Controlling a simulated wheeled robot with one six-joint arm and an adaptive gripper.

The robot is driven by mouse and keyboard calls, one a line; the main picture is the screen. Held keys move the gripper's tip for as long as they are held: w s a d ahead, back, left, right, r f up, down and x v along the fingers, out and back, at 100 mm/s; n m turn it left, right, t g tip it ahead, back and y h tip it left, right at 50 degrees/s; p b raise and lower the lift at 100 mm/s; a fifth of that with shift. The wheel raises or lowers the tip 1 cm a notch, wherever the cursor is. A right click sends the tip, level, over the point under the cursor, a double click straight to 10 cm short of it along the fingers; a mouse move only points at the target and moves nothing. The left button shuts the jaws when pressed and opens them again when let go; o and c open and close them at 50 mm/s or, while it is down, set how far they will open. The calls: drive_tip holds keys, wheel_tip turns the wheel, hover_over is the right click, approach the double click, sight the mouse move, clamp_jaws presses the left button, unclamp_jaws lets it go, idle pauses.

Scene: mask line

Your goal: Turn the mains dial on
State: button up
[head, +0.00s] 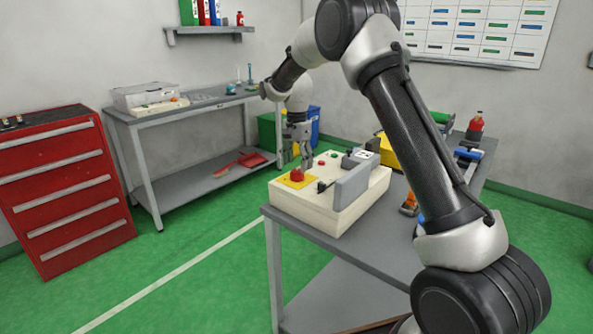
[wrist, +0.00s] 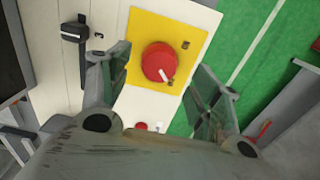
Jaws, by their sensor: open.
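The red mains dial (wrist: 159,62) sits on a yellow plate (wrist: 145,30) on the cream machine box. A white mark on the dial points to the lower right in the wrist view. In the head view the dial (head: 297,175) is at the box's front left. My gripper (head: 298,158) is just above and behind the dial there. In the wrist view my gripper (wrist: 160,78) is open, one finger on each side of the dial and nothing between them held. I cannot tell whether a finger touches the plate.
The cream box (head: 320,212) stands on a grey table (head: 300,228). A black lever (wrist: 75,32) is left of the yellow plate, and a small red button (wrist: 141,127) is below it. A grey upright panel (head: 352,185) rises right of the dial. Green floor lies beyond the table edge.

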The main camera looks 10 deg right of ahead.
sight(297, 170)
drive_tip(key=shift+f, duration=1.65)
drive_tip(key=c, duration=1)
drive_tip(key=shift+c, duration=0.2)
